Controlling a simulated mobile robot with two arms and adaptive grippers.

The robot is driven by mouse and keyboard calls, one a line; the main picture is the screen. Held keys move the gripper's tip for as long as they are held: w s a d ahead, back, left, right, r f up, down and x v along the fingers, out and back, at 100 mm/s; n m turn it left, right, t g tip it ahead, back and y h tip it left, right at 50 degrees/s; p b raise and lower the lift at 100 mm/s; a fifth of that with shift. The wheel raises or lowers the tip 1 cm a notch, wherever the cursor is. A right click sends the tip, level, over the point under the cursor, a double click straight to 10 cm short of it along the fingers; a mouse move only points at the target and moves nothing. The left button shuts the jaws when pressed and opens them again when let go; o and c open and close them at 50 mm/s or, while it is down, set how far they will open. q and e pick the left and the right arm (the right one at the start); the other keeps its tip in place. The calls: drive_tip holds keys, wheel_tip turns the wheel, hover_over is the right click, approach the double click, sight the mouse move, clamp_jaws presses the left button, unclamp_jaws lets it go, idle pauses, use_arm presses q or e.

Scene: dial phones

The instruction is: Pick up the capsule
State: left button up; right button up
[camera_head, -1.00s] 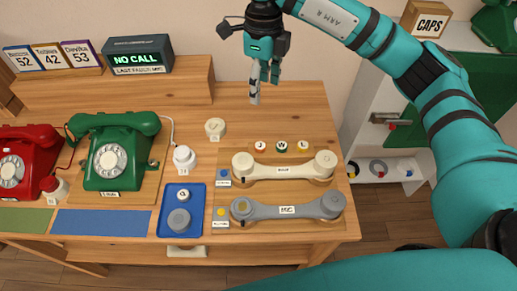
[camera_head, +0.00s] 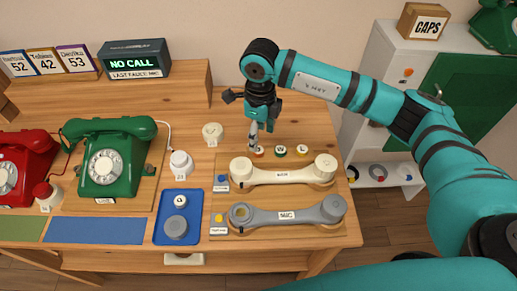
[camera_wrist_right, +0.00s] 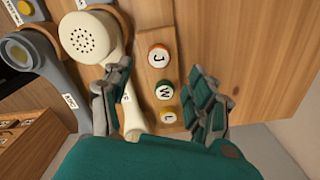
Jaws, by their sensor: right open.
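Three small round pieces sit in a row on a wooden strip behind the handsets: an orange-banded J (camera_head: 258,152), a green-banded W (camera_head: 280,150) and a yellow-banded L (camera_head: 302,151). In the right wrist view they are J (camera_wrist_right: 158,56), W (camera_wrist_right: 165,91) and L (camera_wrist_right: 168,115). A small white piece (camera_head: 180,201) lies on the blue tray (camera_head: 160,232). I cannot tell which one is the capsule. My right gripper (camera_head: 262,132) is open and empty above the row; its fingers (camera_wrist_right: 160,72) flank the row in the wrist view. My left gripper is not in view.
A cream handset (camera_head: 280,175) and a grey handset (camera_head: 288,214), open at its left end, lie in front of the row. A grey cap (camera_head: 176,227) is on the tray. Green (camera_head: 115,160) and red (camera_head: 22,165) phones stand left. The wood right of the row is clear.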

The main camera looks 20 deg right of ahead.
sight(259, 150)
wheel_tip(259, 150, down, 5)
drive_tip(key=shift+s+a+r+p, duration=0.1)
drive_tip(key=shift+a+p, duration=0.05)
drive_tip(key=shift+p, duration=0.6)
drive_tip(key=shift+f, duration=0.4)
drive_tip(key=shift+c, duration=0.3)
